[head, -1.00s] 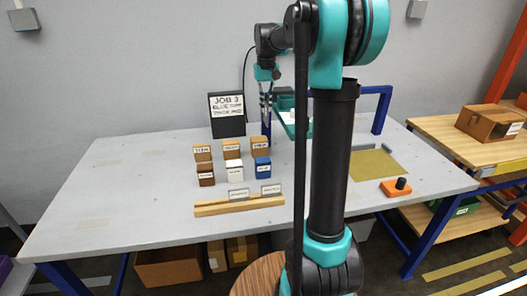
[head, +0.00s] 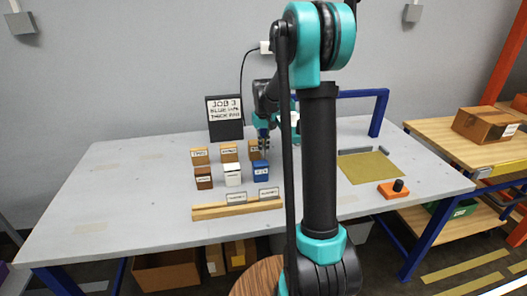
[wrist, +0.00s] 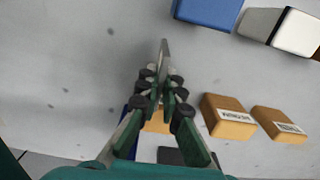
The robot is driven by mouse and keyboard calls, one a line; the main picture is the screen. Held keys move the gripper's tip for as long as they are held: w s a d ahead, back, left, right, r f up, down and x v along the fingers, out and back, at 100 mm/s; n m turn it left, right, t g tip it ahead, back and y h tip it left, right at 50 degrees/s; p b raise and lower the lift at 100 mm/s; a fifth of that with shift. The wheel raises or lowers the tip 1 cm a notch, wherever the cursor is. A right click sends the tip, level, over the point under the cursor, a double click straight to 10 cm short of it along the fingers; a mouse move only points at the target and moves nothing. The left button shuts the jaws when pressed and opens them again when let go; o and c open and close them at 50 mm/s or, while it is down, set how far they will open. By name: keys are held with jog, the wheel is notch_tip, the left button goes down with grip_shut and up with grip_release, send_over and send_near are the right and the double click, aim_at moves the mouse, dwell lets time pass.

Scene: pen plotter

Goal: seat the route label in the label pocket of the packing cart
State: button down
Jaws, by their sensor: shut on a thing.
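My gripper (head: 264,146) is low over the grey table, beside the back-right tan block. In the wrist view my gripper (wrist: 162,88) is shut on a thin pale-grey piece (wrist: 164,52), seen nearly edge-on; I cannot tell whether it is the route label. Two small white labels, a left one (head: 236,198) and a right one (head: 268,192), stand at a wooden rail (head: 225,211); their print is too small to read. I cannot make out a label pocket. A wooden-shelved stand (head: 440,137) at the right may be the packing cart.
Two rows of small blocks stand near my gripper, including a blue block (head: 261,171) and a white block (head: 232,175). A black job sign (head: 226,128) is behind them. A yellow mat (head: 370,168) and an orange device (head: 394,190) lie right. The table's left side is clear.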

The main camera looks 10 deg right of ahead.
jog(key=shift+f, duration=0.85)
jog(key=c, duration=1.7)
grip_release()
jog(key=shift+f, duration=0.1)
